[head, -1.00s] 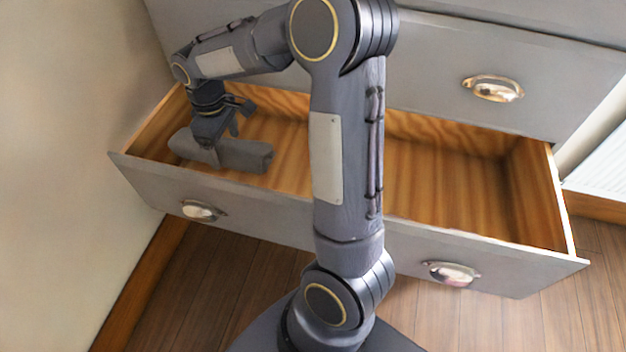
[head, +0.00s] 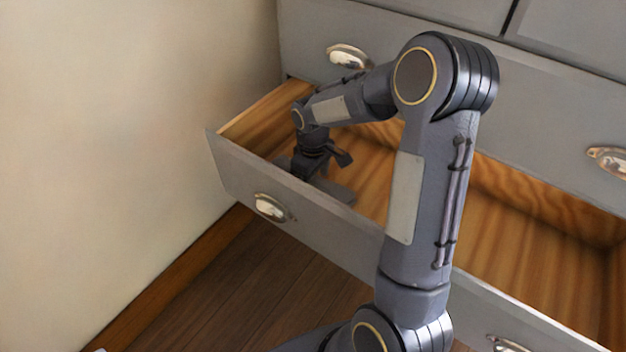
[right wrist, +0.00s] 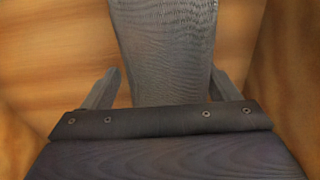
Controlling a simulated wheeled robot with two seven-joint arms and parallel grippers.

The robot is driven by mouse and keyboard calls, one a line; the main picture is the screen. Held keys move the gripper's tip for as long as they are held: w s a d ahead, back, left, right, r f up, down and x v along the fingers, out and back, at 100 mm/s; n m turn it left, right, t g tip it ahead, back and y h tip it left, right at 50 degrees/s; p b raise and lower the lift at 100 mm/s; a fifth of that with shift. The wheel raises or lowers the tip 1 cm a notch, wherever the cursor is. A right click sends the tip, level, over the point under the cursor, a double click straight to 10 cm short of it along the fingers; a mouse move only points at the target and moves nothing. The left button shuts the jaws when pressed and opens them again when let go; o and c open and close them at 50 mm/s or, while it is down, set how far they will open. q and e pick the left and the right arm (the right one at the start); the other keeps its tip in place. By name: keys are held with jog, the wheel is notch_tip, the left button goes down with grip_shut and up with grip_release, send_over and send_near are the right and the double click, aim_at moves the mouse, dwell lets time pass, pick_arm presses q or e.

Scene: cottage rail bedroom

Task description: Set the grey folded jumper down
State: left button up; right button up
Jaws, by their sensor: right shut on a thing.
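The grey folded jumper (head: 334,191) is low inside the open drawer, at its left end near the front panel. My right gripper (head: 312,172) is over it and shut on it; the arm hides part of the jumper. In the right wrist view the jumper (right wrist: 165,50) runs up between the two fingers (right wrist: 160,90), with wooden drawer surface around it. I cannot tell whether the jumper touches the drawer bottom. My left gripper is not in view.
The open wooden drawer (head: 540,255) is otherwise empty where it shows, with free room to the right. Its grey front panel (head: 330,235) stands close to the gripper. A plain wall (head: 130,130) is at the left. The grey chest (head: 530,100) rises behind.

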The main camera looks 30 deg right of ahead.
jog(key=shift+f, duration=0.2)
jog(key=o, duration=1)
jog(key=shift+r, duration=0.1)
notch_tip(320, 180, up, 12)
jog(key=p, duration=0.3)
jog(key=shift+r, duration=0.2)
